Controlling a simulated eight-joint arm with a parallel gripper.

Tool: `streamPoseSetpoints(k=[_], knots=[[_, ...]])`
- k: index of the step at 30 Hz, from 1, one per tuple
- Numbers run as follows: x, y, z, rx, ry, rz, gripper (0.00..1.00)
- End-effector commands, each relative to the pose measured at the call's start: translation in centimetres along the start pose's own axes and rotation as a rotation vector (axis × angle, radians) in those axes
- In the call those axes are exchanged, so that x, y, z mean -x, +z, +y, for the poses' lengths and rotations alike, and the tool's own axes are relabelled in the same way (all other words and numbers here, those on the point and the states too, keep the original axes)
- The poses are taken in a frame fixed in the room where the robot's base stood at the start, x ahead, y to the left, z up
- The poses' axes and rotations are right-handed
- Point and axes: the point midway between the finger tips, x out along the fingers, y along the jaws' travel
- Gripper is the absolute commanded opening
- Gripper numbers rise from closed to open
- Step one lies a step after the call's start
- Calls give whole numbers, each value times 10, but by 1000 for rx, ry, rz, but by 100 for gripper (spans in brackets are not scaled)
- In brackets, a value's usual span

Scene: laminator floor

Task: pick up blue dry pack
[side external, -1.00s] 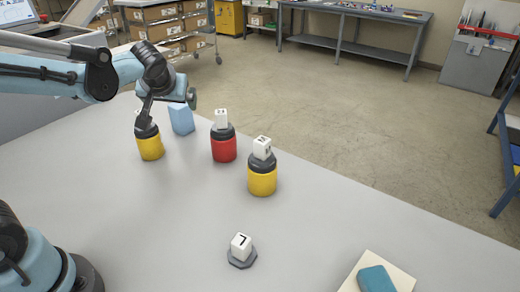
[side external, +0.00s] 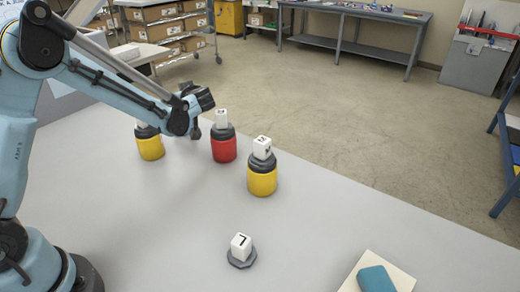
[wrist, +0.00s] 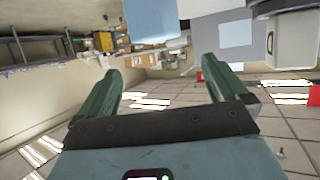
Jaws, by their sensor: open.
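The light blue upright pack, seen earlier behind the left yellow canister, is hidden behind my arm in the side view. A pale blue face (wrist: 150,20) shows at the top of the wrist view; I cannot tell if it is that pack. A darker blue rounded block (side external: 376,279) lies on a cream plate (side external: 405,277) at the bottom right. My gripper (wrist: 159,66) is open, its two green fingers apart with nothing held between them. In the side view my dark wrist is above the back of the table, left of the red canister, with the fingers mostly hidden.
A yellow canister (side external: 151,147), a red canister (side external: 224,149) and another yellow canister (side external: 262,181) stand on the grey table (side external: 160,230), topped with white cubes. A white cube marked 7 (side external: 241,244) sits on a grey disc in front. The table's front middle is mostly clear.

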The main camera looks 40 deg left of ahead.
Motion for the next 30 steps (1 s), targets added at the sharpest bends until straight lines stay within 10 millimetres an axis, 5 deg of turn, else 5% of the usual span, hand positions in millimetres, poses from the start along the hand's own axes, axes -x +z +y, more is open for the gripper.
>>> streamPoseSetpoints(k=[5,13,24,30], knots=[[-10,23,0,-1,0,0,100],[-29,22,0,0,-1,-1,100],[-80,21,0,0,1,-1,100],[-84,21,0,-1,4,-1,100]])
